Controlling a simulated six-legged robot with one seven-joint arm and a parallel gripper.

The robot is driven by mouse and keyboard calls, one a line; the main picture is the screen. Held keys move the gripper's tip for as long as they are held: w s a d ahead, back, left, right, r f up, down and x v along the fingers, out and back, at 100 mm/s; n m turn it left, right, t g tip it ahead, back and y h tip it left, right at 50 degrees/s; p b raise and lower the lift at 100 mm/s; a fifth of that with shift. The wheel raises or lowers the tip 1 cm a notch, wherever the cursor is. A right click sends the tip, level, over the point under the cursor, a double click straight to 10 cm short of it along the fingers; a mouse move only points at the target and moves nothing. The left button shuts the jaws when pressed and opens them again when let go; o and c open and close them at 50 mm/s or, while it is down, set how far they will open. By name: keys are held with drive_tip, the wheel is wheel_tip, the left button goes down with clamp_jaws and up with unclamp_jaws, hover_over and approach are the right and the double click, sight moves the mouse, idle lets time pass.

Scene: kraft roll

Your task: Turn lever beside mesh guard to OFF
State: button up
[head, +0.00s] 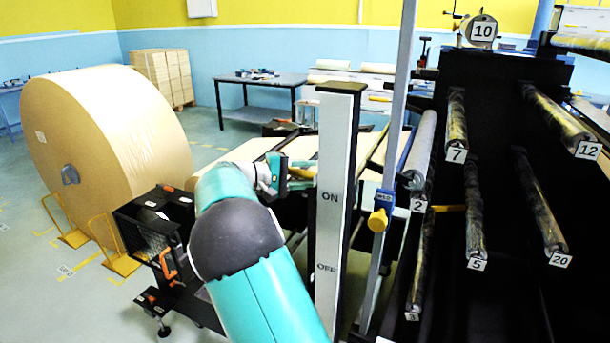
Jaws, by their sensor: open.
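I cannot tell if this handle is the lever. My gripper (294,176) is open at the panel's left edge, slightly above the ON label. Small orange-yellow pieces show near its fingers; contact is unclear. My arm hides part of the space between guard and panel.
A large kraft roll (110,135) stands left on the floor, with yellow floor stands (120,262) before it. A metal post (390,165) with a yellow knob (378,220) and numbered rollers (475,200) crowd the right. A table (262,82) stands behind.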

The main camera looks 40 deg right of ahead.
clamp_jaws()
drive_tip(key=shift+f, duration=0.1)
drive_tip(key=shift+f+n+g+h, duration=0.3)
drive_tip(key=shift+f+n+h, duration=0.3)
drive_tip(key=shift+f, duration=0.3)
drive_tip(key=s+d+f+n+t+h, duration=0.2)
drive_tip(key=s+d+f+n+h, duration=0.1)
drive_tip(key=s+f+n+h, duration=0.2)
drive_tip(key=shift+f+n+t+h, duration=0.3)
drive_tip(key=shift+f+n+h, duration=0.9)
drive_tip(key=shift+f+n, duration=0.95)
drive_tip(key=shift+s+r+n, duration=0.1)
drive_tip(key=shift+r+n, duration=0.15)
unclamp_jaws()
